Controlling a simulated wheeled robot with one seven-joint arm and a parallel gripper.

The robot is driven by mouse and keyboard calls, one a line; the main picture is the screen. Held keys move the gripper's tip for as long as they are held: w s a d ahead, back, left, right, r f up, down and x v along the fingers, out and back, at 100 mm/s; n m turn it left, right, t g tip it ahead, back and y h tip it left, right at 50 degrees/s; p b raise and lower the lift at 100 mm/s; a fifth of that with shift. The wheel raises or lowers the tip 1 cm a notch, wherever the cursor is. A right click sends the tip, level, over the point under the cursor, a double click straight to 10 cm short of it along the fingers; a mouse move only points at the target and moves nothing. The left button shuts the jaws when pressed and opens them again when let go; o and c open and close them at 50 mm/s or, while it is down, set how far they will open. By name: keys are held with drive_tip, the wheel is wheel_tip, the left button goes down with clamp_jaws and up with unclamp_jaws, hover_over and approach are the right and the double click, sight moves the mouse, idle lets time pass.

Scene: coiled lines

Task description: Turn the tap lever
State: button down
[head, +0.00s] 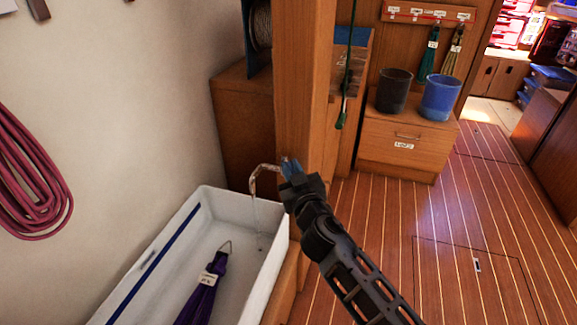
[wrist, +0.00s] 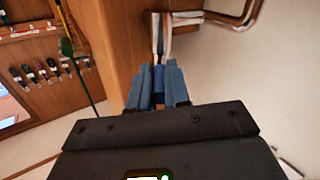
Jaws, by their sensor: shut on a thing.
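The tap's curved metal spout (head: 262,170) reaches over the far end of a white sink (head: 278,228). A thin pale stream, which looks like water, hangs below its mouth. My gripper (head: 289,166) is at the tap's base, beside the wooden post. In the wrist view, the blue fingers of my gripper (wrist: 158,85) are close together, shut on a narrow part between them that I take for the tap lever (wrist: 161,36). Most of the lever is hidden by the fingers, so its angle cannot be told.
A wooden post (head: 303,90) stands right behind my gripper. A dark bucket (head: 394,92) and a blue bucket (head: 440,98) stand on a wooden cabinet (head: 402,146). The plank floor (head: 440,225) at right is clear.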

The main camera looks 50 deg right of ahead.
drive_tip(key=shift+s+d+r+n+t+y+p, duration=0.1)
drive_tip(key=shift+s+d+n+t+y+p, duration=0.1)
drive_tip(key=shift+n+t+y+p, duration=0.35)
drive_tip(key=shift+y, duration=0.25)
drive_tip(key=c, duration=1.1)
unclamp_jaws()
drive_tip(key=shift+d, duration=0.1)
drive_tip(key=b+v, duration=0.2)
drive_tip(key=v, duration=0.5)
drive_tip(key=shift+s+a, duration=0.25)
drive_tip(key=shift+s, duration=0.05)
